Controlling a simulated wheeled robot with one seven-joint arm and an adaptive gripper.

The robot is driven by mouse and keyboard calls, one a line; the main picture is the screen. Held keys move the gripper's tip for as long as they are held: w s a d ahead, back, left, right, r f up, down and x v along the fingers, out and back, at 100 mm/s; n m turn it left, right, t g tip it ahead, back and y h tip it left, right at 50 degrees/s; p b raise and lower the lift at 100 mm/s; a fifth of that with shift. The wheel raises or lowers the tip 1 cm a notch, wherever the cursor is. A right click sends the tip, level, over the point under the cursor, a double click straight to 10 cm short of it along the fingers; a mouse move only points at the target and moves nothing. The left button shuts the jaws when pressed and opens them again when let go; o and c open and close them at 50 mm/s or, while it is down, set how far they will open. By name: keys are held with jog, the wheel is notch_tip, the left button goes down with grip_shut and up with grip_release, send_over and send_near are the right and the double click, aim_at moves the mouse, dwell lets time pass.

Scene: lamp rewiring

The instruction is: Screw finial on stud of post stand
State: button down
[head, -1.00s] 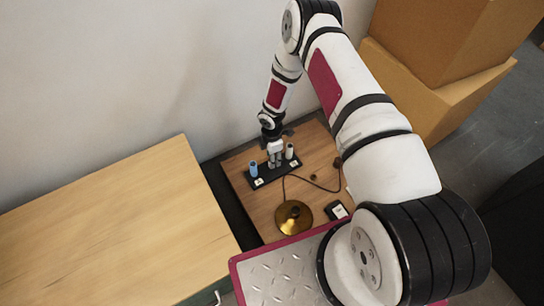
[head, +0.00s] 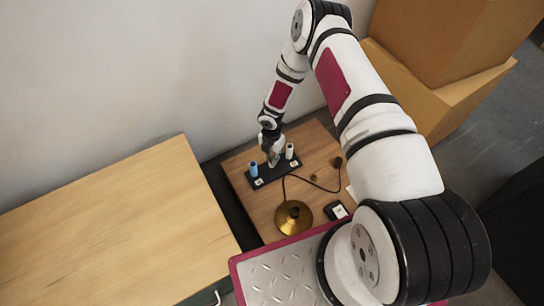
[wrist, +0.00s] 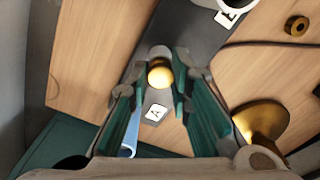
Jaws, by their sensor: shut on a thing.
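The finial (wrist: 160,74) is a small brass ball in the wrist view, seen between my fingertips. My gripper (wrist: 158,80) is shut on it, directly over the middle post. The finial appears to sit at the top of a grey post; the stud and any thread contact are hidden. The post stand (head: 285,171) is a dark bar on the small table, with a blue post (head: 254,169) at left and a white post (head: 289,151) at right. In the head view my gripper (head: 273,160) covers the middle post.
A brass lamp base (head: 293,217) with a dark cord (head: 318,186) stands in front of the stand. A black-and-white device (head: 337,210) lies near the front edge. A wall rises behind; a larger wooden table (head: 100,225) is left.

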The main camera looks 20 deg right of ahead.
jog(key=m, duration=0.6)
jog(key=shift+d, duration=0.1)
jog(key=shift+s+m, duration=0.1)
jog(key=shift+m, duration=0.9)
jog(key=shift+m, duration=1.1)
jog(key=m, duration=0.3)
jog(key=shift+m, duration=0.3)
jog(key=shift+d+f+m, duration=0.1)
jog(key=shift+m, duration=1.1)
